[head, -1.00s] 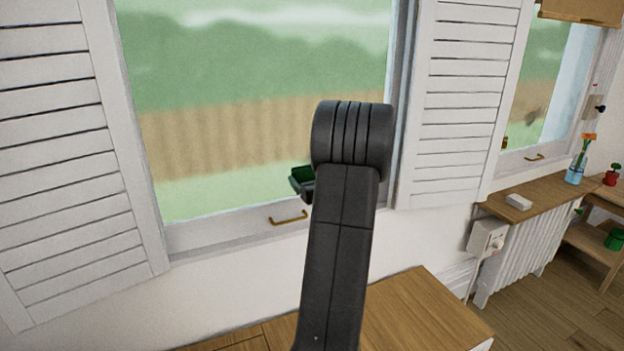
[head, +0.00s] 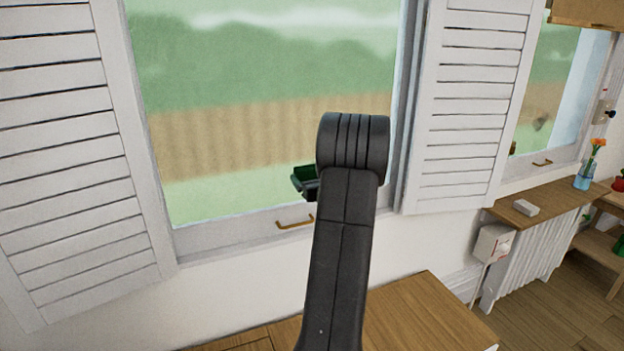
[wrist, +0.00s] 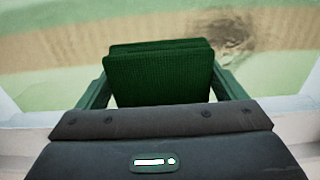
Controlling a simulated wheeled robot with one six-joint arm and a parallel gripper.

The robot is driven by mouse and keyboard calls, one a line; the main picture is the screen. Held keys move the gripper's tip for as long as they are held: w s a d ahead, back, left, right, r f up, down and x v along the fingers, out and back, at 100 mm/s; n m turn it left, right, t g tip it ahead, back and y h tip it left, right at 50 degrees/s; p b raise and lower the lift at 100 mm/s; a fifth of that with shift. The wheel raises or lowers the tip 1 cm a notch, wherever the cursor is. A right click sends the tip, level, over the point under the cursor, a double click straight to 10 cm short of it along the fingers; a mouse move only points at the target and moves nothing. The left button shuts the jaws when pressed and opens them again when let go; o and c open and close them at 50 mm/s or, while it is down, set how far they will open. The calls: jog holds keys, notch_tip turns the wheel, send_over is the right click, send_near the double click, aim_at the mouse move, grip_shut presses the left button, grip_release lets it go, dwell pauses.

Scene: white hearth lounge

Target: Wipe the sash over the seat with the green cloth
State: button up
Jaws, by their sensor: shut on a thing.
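The sash over the wooden seat (head: 420,310) is a large window (head: 250,150) with a brass handle (head: 295,222) on its bottom rail. My gripper (head: 304,182) is in front of the lower part of its pane, partly hidden behind my arm. In the wrist view my gripper (wrist: 160,85) is shut on the folded dark green cloth (wrist: 158,80), which faces the glass. I cannot tell whether the cloth touches the pane. A brownish grey smudge (wrist: 222,32) shows on the glass, up and right of the cloth; in the head view I cannot see it.
White louvred shutters (head: 70,150) flank the window on both sides. At right, a second window (head: 545,90) has a dark mark, above a shelf (head: 545,203) with a white block (head: 525,207) and a flower vase (head: 583,177). A radiator (head: 530,260) stands below.

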jog(key=shift+x, duration=0.9)
jog(key=shift+d, duration=0.15)
jog(key=shift+w+d, duration=0.35)
jog(key=shift+d, duration=0.45)
jog(key=shift+w+d, duration=0.3)
jog(key=shift+d, duration=0.5)
jog(key=w+d+p, duration=0.1)
jog(key=w+d, duration=0.3)
jog(key=d, duration=0.5)
jog(key=shift+w+d+p, duration=0.2)
jog(key=shift+d+p, duration=0.15)
jog(key=shift+d, duration=0.05)
